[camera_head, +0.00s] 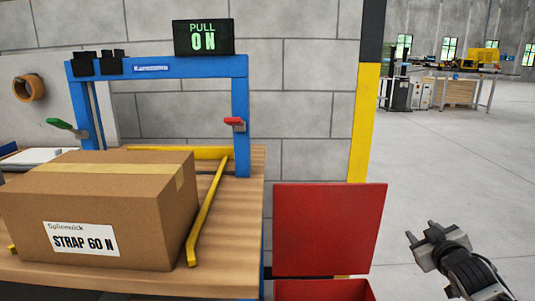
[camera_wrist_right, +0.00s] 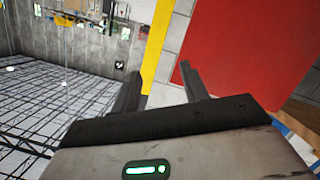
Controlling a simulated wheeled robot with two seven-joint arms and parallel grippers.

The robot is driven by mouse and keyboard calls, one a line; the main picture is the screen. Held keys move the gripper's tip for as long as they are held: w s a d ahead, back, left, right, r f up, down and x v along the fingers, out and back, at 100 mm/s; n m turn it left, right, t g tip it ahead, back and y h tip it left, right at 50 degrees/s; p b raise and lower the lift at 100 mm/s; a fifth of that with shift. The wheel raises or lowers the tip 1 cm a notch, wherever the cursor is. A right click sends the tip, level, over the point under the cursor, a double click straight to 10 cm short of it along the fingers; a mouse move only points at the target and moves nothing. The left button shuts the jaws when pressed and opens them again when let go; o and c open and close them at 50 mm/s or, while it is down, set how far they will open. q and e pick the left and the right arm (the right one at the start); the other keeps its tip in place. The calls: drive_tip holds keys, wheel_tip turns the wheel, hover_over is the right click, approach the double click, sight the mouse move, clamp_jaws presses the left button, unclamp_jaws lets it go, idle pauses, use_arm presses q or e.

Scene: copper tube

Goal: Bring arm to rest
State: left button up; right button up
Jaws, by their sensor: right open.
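My right gripper (camera_head: 422,238) is at the lower right of the head view, to the right of the red bin and apart from it. Its two fingers are spread with nothing between them. In the right wrist view the open fingers (camera_wrist_right: 160,85) point toward a yellow post and a red panel, with a gap between them. My left gripper is not in view.
A red bin with a raised lid (camera_head: 328,228) stands beside the bench. Open floor (camera_head: 450,160) lies right.

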drive_tip(key=s+a+f+g+y, duration=0.1)
drive_tip(key=s+a+f+y, duration=0.1)
drive_tip(key=s+a+f, duration=0.5)
drive_tip(key=s+a+f+g+y, duration=0.1)
drive_tip(key=s+a+f+y, duration=0.1)
drive_tip(key=s+a+f, duration=0.65)
use_arm(q)
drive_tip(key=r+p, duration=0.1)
drive_tip(key=p, duration=0.1)
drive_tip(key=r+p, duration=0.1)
drive_tip(key=p, duration=0.4)
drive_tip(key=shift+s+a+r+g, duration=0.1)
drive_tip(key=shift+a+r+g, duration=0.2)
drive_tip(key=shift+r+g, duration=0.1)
use_arm(e)
drive_tip(key=s+a+r+m+g+y, duration=0.1)
drive_tip(key=s+a+r, duration=0.1)
drive_tip(key=s+a, duration=0.3)
drive_tip(key=s+a+r+g+y, duration=0.1)
drive_tip(key=s+a+r, duration=0.2)
drive_tip(key=s+a, duration=0.3)
drive_tip(key=s, duration=0.4)
drive_tip(key=shift+s+r+m, duration=0.2)
drive_tip(key=shift+r+m, duration=0.15)
drive_tip(key=shift+m, duration=0.05)
drive_tip(key=shift+g, duration=0.3)
